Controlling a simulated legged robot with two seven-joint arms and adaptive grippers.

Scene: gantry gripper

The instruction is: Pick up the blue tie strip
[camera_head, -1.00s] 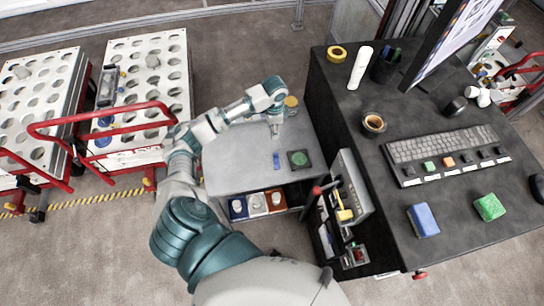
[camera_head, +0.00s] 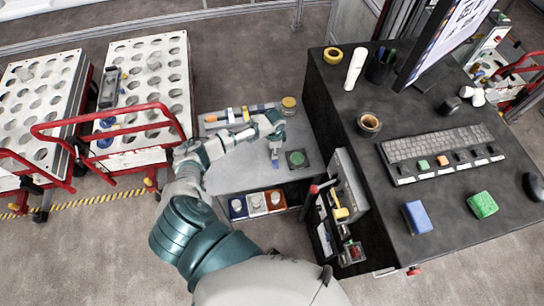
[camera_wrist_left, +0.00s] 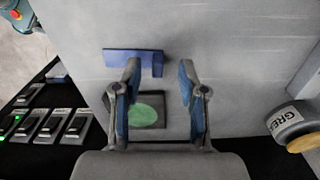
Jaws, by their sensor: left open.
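The blue tie strip (camera_wrist_left: 150,61) lies flat on the grey tabletop in the left wrist view. My left gripper (camera_wrist_left: 158,70) is open above it and empty. Its left finger overlaps the strip in the picture, and the strip's right end shows between the fingers. Whether the fingers touch it, I cannot tell. In the head view my left gripper (camera_head: 275,156) is over the small grey table (camera_head: 228,178), and the strip there is mostly hidden by it. My right gripper is not in view.
A dark square with a green disc (camera_head: 297,158) lies beside the gripper. A yellow-lidded jar (camera_head: 289,104) and a row of tools stand at the table's back. A taller black desk (camera_head: 345,105) rises on the right. White perforated carts (camera_head: 135,100) stand left.

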